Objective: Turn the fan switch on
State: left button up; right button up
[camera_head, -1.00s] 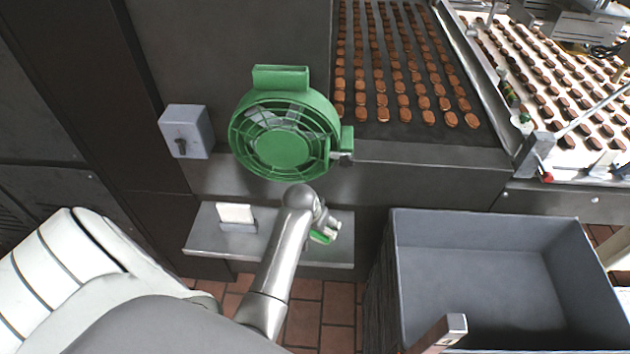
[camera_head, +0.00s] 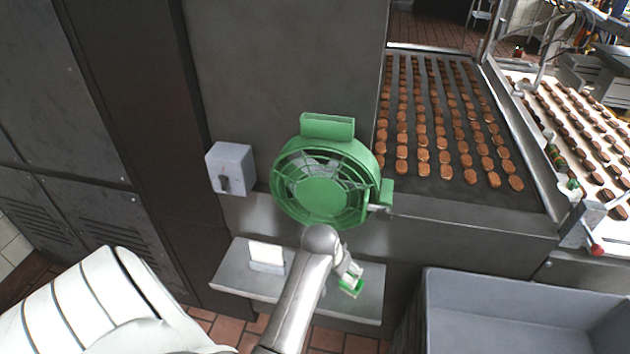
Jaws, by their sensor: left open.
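A green fan (camera_head: 326,188) is mounted at the front of the dark machine, left of the conveyor. My left gripper (camera_head: 352,288) is open, below and slightly right of the fan, over the grey shelf. It is apart from both the fan and the switch box. A small green part shows at its tips; I cannot tell whether it belongs to the gripper. My right gripper is not in view.
A grey metal shelf (camera_head: 232,277) juts out below the fan and carries a small white card in a holder (camera_head: 266,256). A large grey bin (camera_head: 520,300) stands at the lower right. A conveyor with rows of brown biscuits (camera_head: 445,130) runs behind. Dark cabinets (camera_head: 60,120) stand at the left.

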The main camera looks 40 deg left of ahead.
aim_at(223, 179)
jog(key=u, duration=1.4)
